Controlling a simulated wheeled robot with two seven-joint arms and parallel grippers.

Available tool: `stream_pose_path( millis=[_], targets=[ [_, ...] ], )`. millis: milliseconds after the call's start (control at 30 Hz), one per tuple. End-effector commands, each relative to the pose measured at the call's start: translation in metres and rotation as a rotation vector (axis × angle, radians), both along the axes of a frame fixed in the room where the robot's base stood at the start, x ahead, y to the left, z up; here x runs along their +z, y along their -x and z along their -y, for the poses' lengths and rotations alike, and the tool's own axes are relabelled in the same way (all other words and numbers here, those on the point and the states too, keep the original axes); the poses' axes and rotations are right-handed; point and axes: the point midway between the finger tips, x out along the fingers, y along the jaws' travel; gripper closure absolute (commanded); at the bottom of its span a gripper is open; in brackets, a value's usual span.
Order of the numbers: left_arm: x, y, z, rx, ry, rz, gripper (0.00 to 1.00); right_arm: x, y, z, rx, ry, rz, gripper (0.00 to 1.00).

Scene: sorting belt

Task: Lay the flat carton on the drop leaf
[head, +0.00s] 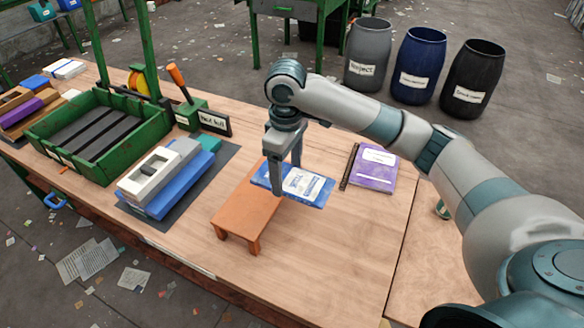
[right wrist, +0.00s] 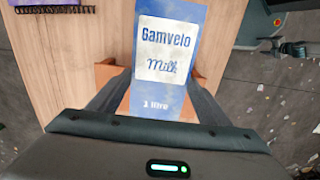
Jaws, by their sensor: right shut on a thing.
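The flat carton (head: 308,187) is blue and white, lettered "Gamvelo Milk" in the right wrist view (right wrist: 172,60). My right gripper (head: 287,178) is shut on its near end, with a finger on each side. The carton lies flat, partly over a small orange-brown stand (head: 243,208) and jutting past its right edge; I cannot tell whether it touches the stand. A wooden panel past a seam at the table's right looks like the drop leaf (head: 425,265). It is level or nearly so, apart from the carton. My left gripper is out of view.
A purple notebook (head: 372,168) lies right of the carton. A pile of blue and grey blocks (head: 165,190) sits on a dark mat, beside a green crate (head: 52,128). The tabletop right of the stand (head: 340,245) is clear. Several barrels stand beyond the table.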

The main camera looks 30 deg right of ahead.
Motion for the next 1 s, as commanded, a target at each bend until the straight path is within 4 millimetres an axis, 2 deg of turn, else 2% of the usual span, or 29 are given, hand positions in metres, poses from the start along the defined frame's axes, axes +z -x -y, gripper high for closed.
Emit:
stream_pose_path(
  millis=[167,333,800,1000],
  targets=[
    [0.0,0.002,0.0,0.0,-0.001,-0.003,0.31,0.004,0.005,-0.004,-0.04,0.0,0.009,0.5],
    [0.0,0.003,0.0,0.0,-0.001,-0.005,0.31,0.011,0.019,-0.014,-0.141,-0.002,0.022,0.5],
    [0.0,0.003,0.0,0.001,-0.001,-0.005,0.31,0.023,0.094,-0.038,-0.564,-0.005,0.013,0.5],
    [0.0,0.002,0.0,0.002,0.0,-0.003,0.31,0.024,0.109,-0.039,-0.65,0.0,0.001,0.5]
  ],
)
